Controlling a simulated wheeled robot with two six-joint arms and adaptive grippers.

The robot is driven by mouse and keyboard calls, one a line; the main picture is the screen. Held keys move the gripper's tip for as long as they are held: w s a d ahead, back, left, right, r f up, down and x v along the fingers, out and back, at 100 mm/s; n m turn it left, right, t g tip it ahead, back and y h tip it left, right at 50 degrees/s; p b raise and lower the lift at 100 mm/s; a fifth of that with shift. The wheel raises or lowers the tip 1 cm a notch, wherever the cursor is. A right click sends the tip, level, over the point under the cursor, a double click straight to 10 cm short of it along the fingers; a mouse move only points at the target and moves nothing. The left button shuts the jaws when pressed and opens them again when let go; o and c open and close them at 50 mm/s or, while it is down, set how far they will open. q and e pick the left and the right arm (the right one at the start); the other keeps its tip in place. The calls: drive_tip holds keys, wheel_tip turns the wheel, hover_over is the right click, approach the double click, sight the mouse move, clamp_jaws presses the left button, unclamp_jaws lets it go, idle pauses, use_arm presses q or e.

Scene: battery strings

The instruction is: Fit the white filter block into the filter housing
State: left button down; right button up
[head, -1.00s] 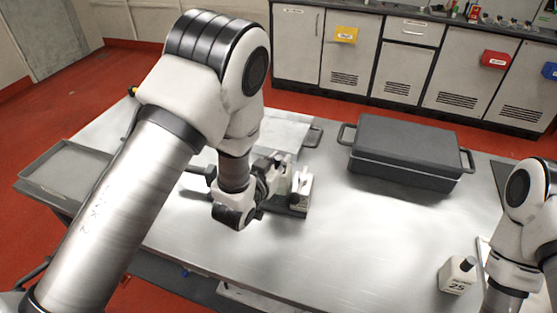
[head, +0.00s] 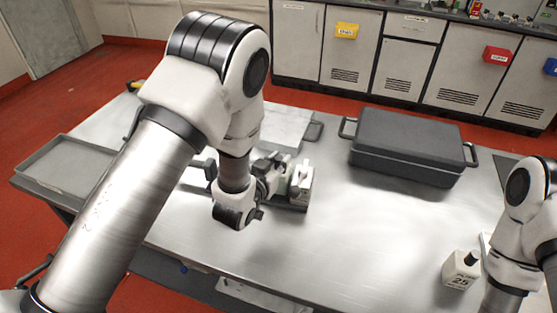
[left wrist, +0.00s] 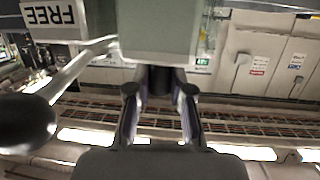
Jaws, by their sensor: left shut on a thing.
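My left gripper (head: 276,178) is over the middle-left of the table, partly hidden by my wrist. It is shut on a pale block, which I take for the white filter block; the block (left wrist: 160,28) shows grey-white beyond the fingertips in the left wrist view. In the head view a white upright part (head: 302,176) shows just right of the fingers, above a low dark base (head: 293,207), which may be the filter housing. I cannot tell whether the block touches or sits in it. My right gripper is outside the frames.
A dark lidded case (head: 408,148) stands at the back right of the metal table (head: 340,250). A white cube marked 25 (head: 460,270) stands at the front right. A grey tray (head: 70,167) is at the left. The front middle is clear.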

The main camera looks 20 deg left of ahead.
use_arm(q)
drive_tip(key=shift+f+b, duration=0.35)
drive_tip(key=shift+f, duration=0.15)
drive_tip(key=c, duration=1)
unclamp_jaws()
drive_tip(key=shift+o, duration=0.2)
drive_tip(key=v, duration=0.7)
drive_tip(key=shift+s, duration=0.25)
drive_tip(key=shift+r, duration=0.1)
